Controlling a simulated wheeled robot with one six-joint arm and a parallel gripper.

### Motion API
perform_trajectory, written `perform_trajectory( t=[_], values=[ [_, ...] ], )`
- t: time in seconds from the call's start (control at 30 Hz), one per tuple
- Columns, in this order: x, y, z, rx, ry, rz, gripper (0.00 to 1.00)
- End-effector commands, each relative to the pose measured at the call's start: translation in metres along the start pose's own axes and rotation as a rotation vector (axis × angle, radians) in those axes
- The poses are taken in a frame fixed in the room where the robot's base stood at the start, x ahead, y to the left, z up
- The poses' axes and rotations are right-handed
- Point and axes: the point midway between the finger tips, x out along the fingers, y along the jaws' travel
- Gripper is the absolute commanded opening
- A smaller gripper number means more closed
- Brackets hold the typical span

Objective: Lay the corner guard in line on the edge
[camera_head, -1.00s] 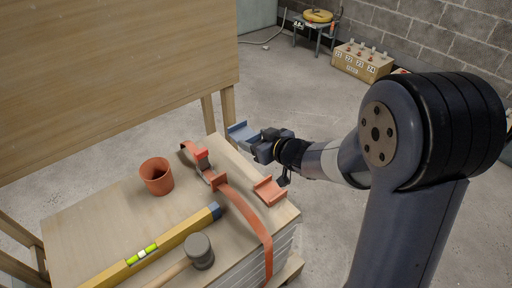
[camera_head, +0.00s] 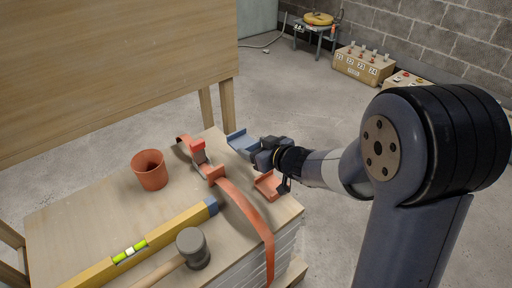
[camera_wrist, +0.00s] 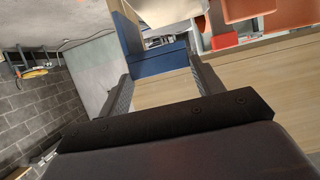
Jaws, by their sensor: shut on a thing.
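My gripper (camera_head: 260,152) is shut on a blue-grey corner guard (camera_head: 241,141), an angled channel piece. It holds the guard at the far right edge of the wooden-topped stack (camera_head: 105,215). I cannot tell whether the guard touches the edge. In the wrist view the guard shows as a blue piece (camera_wrist: 160,59) between the fingers (camera_wrist: 162,82), above pale wood. An orange corner guard (camera_head: 266,184) sits on the same edge, nearer the front, partly behind my wrist. An orange strap (camera_head: 243,207) with a red-ended buckle (camera_head: 198,148) runs across the top and down the near side.
An orange cup (camera_head: 150,171), a yellow spirit level (camera_head: 160,240) and a mallet (camera_head: 192,248) occupy the top. A tall wooden panel (camera_head: 110,70) stands behind. Numbered boxes (camera_head: 362,64) and a small table with a yellow reel (camera_head: 318,19) stand far back. The floor right of the stack is clear.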

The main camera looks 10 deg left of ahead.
Motion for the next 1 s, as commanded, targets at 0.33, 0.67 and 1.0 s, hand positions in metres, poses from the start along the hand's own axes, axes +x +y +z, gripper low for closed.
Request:
perform_trajectory(
  t=[0.33,0.67,1.0],
  values=[
    [0.015,0.000,0.036,0.001,-0.001,-0.001,0.36],
    [0.024,0.000,0.059,0.001,0.000,0.000,0.36],
    [0.025,-0.001,0.063,0.000,-0.005,-0.001,0.36]
  ],
)
